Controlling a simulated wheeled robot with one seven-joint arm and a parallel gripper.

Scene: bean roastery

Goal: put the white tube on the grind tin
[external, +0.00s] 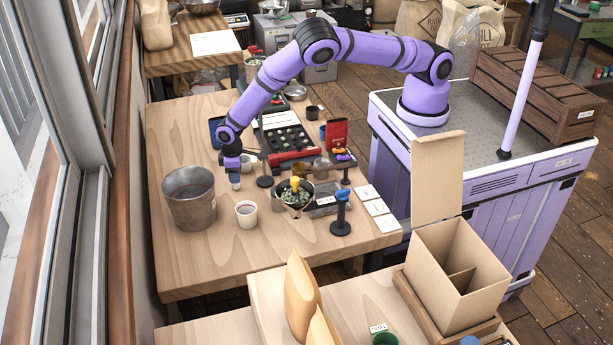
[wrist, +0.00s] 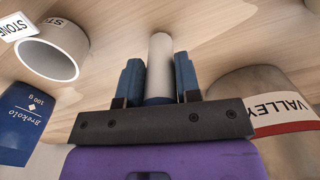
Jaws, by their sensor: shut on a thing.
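The white tube (wrist: 160,66) is upright between the two blue fingers of my gripper (wrist: 159,82) in the wrist view. In the external view my gripper (external: 235,176) points down, and the tube's pale lower end (external: 236,184) shows below it, at or just above the table. I cannot tell whether it touches. No label names the grind tin. A large grey metal tin (external: 190,203) stands to the left; in the wrist view this tin (wrist: 262,90) reads "VALLEY". A small white cup (external: 246,216) stands in front of my gripper.
A white open cup (wrist: 52,50) with a "STONE" tag and a blue pack (wrist: 22,120) are at left in the wrist view.

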